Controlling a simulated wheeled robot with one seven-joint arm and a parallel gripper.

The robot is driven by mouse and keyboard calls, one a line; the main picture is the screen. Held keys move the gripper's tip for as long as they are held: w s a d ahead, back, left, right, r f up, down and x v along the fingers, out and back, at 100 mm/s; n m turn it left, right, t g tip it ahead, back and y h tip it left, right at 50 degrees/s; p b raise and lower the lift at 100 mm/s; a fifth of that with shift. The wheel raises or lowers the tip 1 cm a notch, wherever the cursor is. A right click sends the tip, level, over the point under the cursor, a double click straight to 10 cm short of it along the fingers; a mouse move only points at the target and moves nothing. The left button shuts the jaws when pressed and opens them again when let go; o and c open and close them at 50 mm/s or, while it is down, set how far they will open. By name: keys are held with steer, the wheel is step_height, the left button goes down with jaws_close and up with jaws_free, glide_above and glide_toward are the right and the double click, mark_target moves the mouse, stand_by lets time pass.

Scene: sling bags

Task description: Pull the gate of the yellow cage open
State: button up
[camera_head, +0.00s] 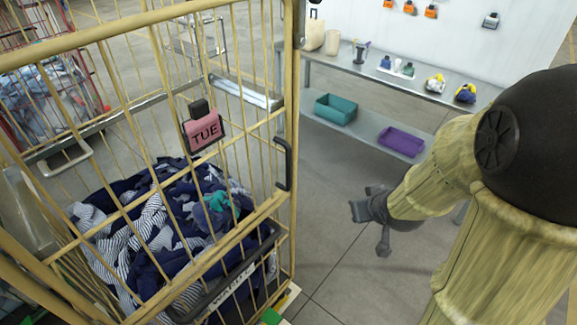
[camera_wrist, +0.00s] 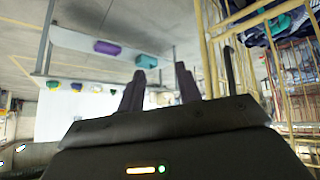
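The yellow cage (camera_head: 152,185) fills the left of the head view, and its bars also show at the right of the wrist view (camera_wrist: 209,50). Its gate stands closed as far as I can see, with a black upright handle (camera_head: 287,165) near the corner post. In the wrist view the handle (camera_wrist: 229,70) is a dark bar right of the fingers. My gripper (camera_head: 368,228) is right of the handle, apart from it, over bare floor. Its two fingers (camera_wrist: 160,72) are spread with nothing between them.
A pink "TUE" tag (camera_head: 203,131) hangs on the cage, which holds striped and navy laundry (camera_head: 165,225). Behind is a metal bench (camera_head: 385,95) with teal (camera_head: 336,109) and purple (camera_head: 401,142) bins on its lower shelf. Floor between cage and arm is clear.

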mark_target(290, 159)
steer(key=w+a+n+t+y+b, duration=0.3)
steer(key=a+n+t+y+b, duration=0.2)
steer(key=y, duration=0.6)
steer(key=a+b, duration=0.2)
steer(key=shift+w+a+n+b, duration=0.15)
steer(key=shift+a+n+b, duration=0.15)
steer(key=shift+a+b, duration=0.1)
steer(key=shift+w, duration=0.1)
steer(key=p+x, duration=0.3)
steer(key=x, duration=0.5)
steer(key=p+x, duration=0.3)
steer(key=x, duration=0.6)
steer(key=shift+w+a+r, duration=0.1)
steer(key=shift+w+r, duration=0.05)
steer(key=shift+r, duration=0.05)
jaws_close()
